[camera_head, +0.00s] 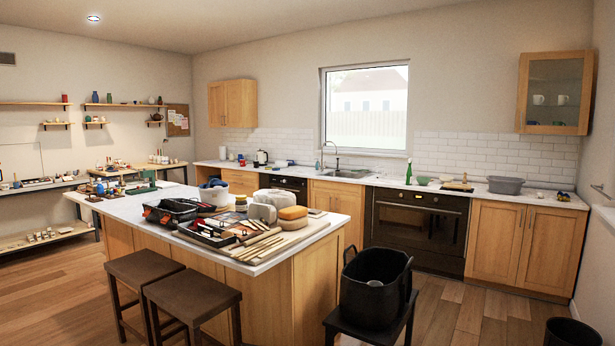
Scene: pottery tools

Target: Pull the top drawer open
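I cannot make out a top drawer for certain in the head view. Wooden fronts show below the sink (338,208), beside the black oven (418,228), and on the lower right cabinet (522,245), which has two closed doors with upright handles. The wooden kitchen island (268,300) shows its side panels in front, with no drawer front that I can tell. Neither of my grippers is in view.
Two dark stools (192,300) stand at the island's front. A black bucket (373,283) sits on a dark stand to its right. Pottery tools and sponges crowd the island top. Wooden floor (455,312) is open before the oven and the right cabinet.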

